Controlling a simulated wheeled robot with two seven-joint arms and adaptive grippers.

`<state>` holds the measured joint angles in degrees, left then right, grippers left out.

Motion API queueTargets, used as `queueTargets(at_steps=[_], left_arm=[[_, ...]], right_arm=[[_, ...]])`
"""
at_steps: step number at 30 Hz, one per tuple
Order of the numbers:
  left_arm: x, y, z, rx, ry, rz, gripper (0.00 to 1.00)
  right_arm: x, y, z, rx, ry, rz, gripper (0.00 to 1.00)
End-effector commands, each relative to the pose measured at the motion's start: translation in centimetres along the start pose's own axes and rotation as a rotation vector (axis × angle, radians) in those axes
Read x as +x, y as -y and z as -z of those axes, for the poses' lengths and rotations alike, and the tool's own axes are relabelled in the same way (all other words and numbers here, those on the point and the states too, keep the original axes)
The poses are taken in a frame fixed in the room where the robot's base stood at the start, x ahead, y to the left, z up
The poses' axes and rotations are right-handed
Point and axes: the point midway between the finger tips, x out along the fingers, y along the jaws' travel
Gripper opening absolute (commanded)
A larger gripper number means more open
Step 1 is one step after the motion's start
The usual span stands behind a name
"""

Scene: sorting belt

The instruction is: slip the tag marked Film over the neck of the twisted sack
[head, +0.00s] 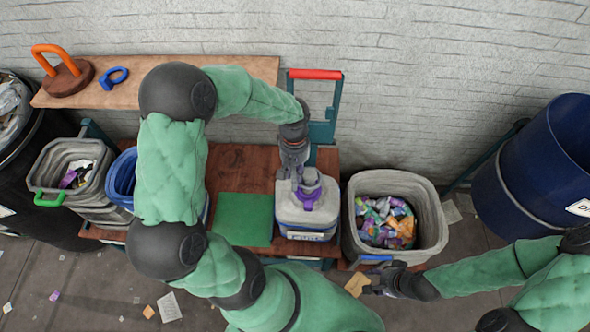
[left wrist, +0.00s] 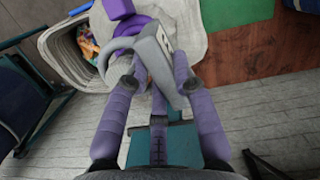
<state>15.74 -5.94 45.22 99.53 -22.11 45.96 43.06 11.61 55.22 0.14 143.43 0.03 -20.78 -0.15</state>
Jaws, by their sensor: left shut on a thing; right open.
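My left gripper (head: 296,177) reaches down over a pale grey container with a dark band and white label (head: 291,215). In the left wrist view its two purple fingers (left wrist: 157,80) are shut on a tag (left wrist: 152,58), a grey plate with a partly hidden dark marking that I cannot read. A purple ring (left wrist: 128,30) lies just beyond the plate, beside a purple upright piece (left wrist: 119,8). I cannot tell whether that piece is the sack's neck, or whether the ring encircles it. My right gripper (head: 379,281) is open and empty, below the grey bin's front edge.
A grey bin (head: 436,221) with colourful scraps stands right of the container. A green mat (head: 243,220) lies to its left. A blue barrel (head: 510,190) stands far right.

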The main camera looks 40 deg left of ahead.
Motion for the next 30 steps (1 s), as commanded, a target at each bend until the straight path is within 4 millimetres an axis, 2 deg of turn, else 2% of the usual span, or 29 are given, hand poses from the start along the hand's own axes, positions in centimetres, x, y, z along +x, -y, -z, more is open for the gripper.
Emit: queueTargets(at_steps=[15,30], left_arm=[[2.9,0.0,0.5,0.000,-0.001,0.000,0.01],[3.2,0.0,0.5,0.000,-0.001,0.000,0.01]], right_arm=[[2.0,-0.7,0.1,0.000,0.000,0.000,0.51],[2.1,-0.8,0.1,0.000,0.000,0.000,0.51]])
